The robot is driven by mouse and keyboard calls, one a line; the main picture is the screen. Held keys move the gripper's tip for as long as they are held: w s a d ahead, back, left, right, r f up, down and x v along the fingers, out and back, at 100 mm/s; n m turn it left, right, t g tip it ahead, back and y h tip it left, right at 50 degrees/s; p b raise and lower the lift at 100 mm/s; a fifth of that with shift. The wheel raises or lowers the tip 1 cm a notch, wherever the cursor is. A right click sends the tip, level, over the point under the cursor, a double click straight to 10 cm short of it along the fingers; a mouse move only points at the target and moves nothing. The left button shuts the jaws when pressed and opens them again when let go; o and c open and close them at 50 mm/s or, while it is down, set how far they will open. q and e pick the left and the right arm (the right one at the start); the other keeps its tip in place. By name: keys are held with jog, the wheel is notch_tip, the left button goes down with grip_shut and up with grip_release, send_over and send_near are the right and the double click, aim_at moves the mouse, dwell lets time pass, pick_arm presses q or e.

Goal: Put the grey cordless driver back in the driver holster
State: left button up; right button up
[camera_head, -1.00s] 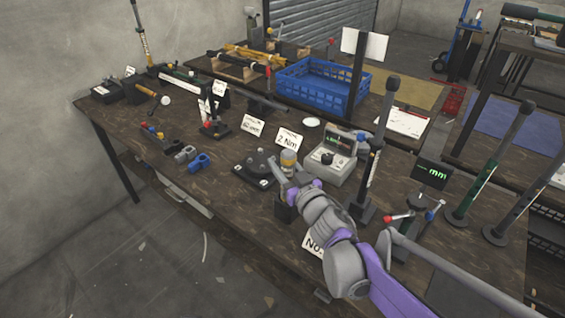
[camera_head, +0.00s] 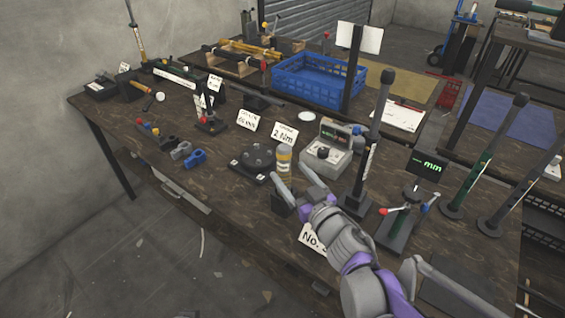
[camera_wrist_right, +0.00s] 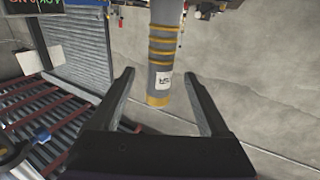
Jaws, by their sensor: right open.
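The grey cordless driver (camera_head: 285,158), a cylinder with yellow bands, stands upright near the middle of the bench. In the right wrist view the driver (camera_wrist_right: 162,65) carries a white label. It lies beyond and between the fingertips, apart from them, and its far part runs off the top edge. The driver holster looks to be the dark cup (camera_head: 281,205) below the driver. A finger covers where they meet, so I cannot tell how deep the driver sits. My right gripper (camera_head: 298,178) is open and empty, on the near right side of the driver. My left gripper is not in view.
A black round fixture (camera_head: 256,160) stands left of the driver, and a grey tester (camera_head: 325,155) behind right. A dark post (camera_head: 375,150) and a display stand (camera_head: 410,210) stand to the right. Blue clamps (camera_head: 195,158) lie left. The bench's front left is clear.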

jog(key=shift+v, duration=1.9)
